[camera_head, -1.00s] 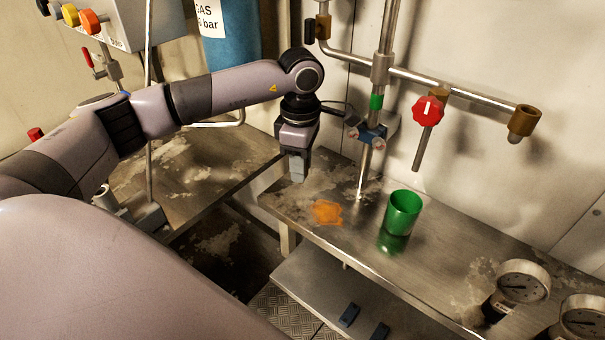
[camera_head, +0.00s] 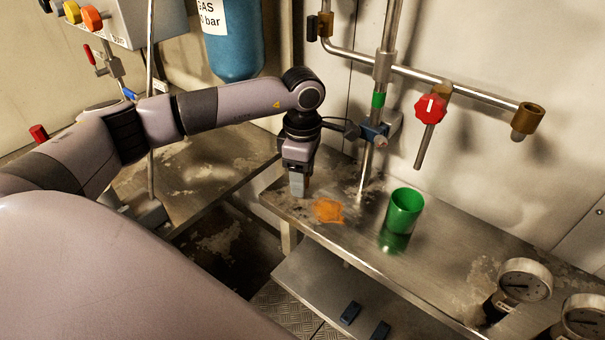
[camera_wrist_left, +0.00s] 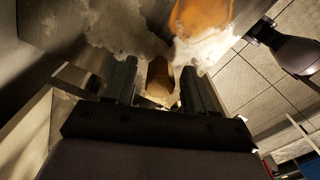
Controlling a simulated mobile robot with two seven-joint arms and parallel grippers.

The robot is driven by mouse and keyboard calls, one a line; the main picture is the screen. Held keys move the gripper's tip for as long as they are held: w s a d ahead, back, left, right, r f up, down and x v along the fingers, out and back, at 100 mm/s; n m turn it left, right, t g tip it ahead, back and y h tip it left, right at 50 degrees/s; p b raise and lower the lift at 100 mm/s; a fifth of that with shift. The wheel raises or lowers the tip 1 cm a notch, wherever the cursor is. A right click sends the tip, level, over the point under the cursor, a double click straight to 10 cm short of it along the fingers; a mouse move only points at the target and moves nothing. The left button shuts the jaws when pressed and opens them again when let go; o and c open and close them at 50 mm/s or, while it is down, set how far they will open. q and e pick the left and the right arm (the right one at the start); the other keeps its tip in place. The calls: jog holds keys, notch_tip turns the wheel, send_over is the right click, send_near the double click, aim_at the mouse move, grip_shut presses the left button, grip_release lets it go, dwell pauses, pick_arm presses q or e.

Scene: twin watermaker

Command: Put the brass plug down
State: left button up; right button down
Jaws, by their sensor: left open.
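My left gripper (camera_head: 298,188) points down at the far left end of the steel bench (camera_head: 345,245) in the head view. Its fingers are open. The brass plug (camera_wrist_left: 158,80) shows in the left wrist view between the two spread fingers, with a gap visible on each side. It appears to be at the bench surface, but I cannot tell exactly how it rests. In the head view the gripper hides the plug. My right gripper is not in view.
An orange stain (camera_head: 328,210) lies right of the gripper. A green cup (camera_head: 404,210) stands farther right. A vertical pipe (camera_head: 367,165) with a blue clamp (camera_head: 374,133) rises close behind. A red valve knob (camera_head: 430,109) and gauges (camera_head: 524,280) are to the right.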

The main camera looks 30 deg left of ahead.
pick_arm(q)
jog(key=shift+r, duration=0.3)
notch_tip(320, 180, up, 12)
jog(key=shift+f, duration=0.15)
jog(key=shift+s, duration=0.1)
dwell(0.4)
